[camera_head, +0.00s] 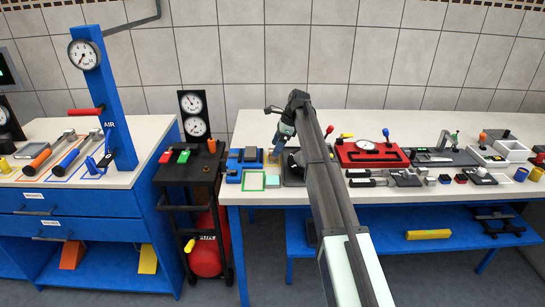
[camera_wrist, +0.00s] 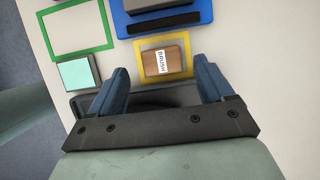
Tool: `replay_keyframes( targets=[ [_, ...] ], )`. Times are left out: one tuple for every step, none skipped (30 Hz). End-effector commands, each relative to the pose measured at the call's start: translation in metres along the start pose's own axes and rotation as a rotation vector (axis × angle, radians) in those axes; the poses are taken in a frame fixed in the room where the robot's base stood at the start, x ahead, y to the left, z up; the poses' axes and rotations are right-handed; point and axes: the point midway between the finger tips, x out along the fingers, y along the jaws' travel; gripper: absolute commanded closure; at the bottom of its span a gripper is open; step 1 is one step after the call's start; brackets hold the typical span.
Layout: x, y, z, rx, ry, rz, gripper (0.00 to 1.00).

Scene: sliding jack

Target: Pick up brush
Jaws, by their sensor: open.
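The brush (camera_wrist: 164,61) is a small brown block with a white label reading BRUSH. It lies inside a yellow square outline (camera_wrist: 139,46) on the light table top in the wrist view. My gripper (camera_wrist: 162,82) is open, its two blue fingers spread wide apart. The brush appears beyond the fingertips, between their lines, and nothing is held. In the head view my gripper (camera_head: 279,148) points down over the left part of the table, beside the blue tray; the brush is too small to make out clearly there.
A blue tray (camera_wrist: 124,25) with a dark piece lies right beside the yellow outline. A green outline (camera_wrist: 54,36) and a teal block (camera_wrist: 77,72) lie to the left. A red jack-like unit (camera_head: 370,153) and several small parts stand to the right on the table.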

Motion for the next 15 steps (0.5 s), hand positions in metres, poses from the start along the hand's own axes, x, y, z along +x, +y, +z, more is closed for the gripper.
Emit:
replay_keyframes(
  targets=[
    [0.005,0.000,0.000,0.000,0.000,0.001,0.19],
    [0.008,-0.001,0.000,0.000,0.000,0.001,0.19],
    [0.013,-0.001,0.000,0.000,0.000,0.002,0.19],
    [0.017,-0.002,0.000,0.000,0.000,0.003,0.19],
    [0.021,-0.002,0.000,0.000,0.000,0.003,0.19],
    [0.026,-0.003,0.000,0.000,0.000,0.003,0.19],
    [0.030,-0.003,0.000,0.000,0.000,0.002,0.19],
    [0.034,-0.003,0.000,0.000,0.000,0.001,0.19],
    [0.039,-0.003,0.000,0.000,0.000,0.002,0.19],
    [0.042,-0.003,0.000,0.000,0.000,0.002,0.19],
    [0.044,-0.003,0.000,0.000,0.000,0.002,0.19],
    [0.046,-0.003,0.000,0.000,0.000,0.002,0.19],
    [0.047,-0.003,0.000,0.000,0.000,0.002,0.19],
    [0.048,-0.003,0.000,0.000,0.000,0.001,0.19],
    [0.048,-0.003,0.000,0.000,0.000,0.001,0.19]
  ],
)
